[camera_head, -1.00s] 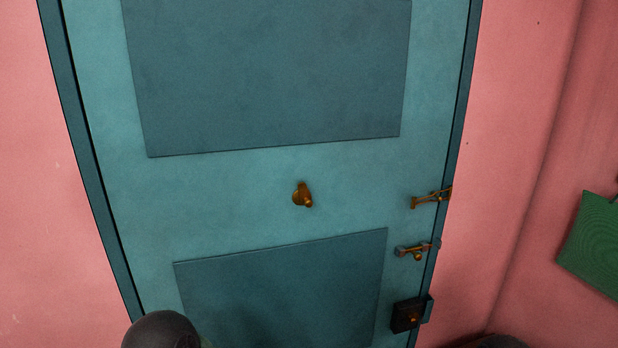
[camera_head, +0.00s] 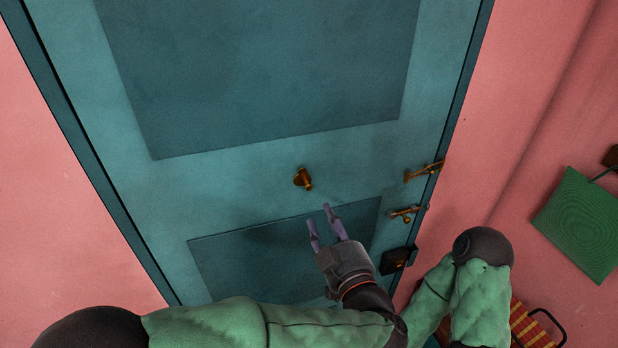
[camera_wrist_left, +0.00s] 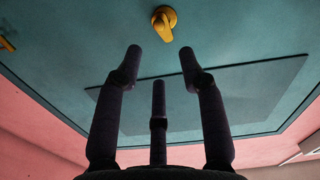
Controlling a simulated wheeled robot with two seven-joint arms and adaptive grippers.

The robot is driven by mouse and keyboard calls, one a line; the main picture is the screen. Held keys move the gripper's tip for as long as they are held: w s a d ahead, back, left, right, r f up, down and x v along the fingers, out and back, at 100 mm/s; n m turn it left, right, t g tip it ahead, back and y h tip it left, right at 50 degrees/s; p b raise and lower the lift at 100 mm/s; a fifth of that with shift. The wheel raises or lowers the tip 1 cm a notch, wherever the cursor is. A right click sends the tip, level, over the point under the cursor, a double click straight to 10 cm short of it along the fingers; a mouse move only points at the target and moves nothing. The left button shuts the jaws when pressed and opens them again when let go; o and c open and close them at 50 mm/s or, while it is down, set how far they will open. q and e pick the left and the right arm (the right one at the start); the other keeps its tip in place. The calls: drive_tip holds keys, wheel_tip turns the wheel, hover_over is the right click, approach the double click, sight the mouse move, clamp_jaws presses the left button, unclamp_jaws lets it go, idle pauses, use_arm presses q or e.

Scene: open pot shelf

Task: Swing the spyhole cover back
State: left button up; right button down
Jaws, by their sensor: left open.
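The brass spyhole cover (camera_head: 303,179) sits on the teal door (camera_head: 240,180), on the plain band between the two darker panels. My right gripper is not in view.
Along the door's right edge are a brass latch (camera_head: 423,172), a bolt (camera_head: 406,213) and a dark lock box (camera_head: 396,260). A green board (camera_head: 580,224) hangs on the right pink wall. A red and yellow striped item (camera_head: 530,330) is at the lower right.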

sight(309, 188)
use_arm(q)
drive_tip(key=p+x, duration=0.2)
drive_tip(key=x, duration=0.8)
drive_tip(key=shift+w+f, duration=0.1)
drive_tip(key=shift+w, duration=0.2)
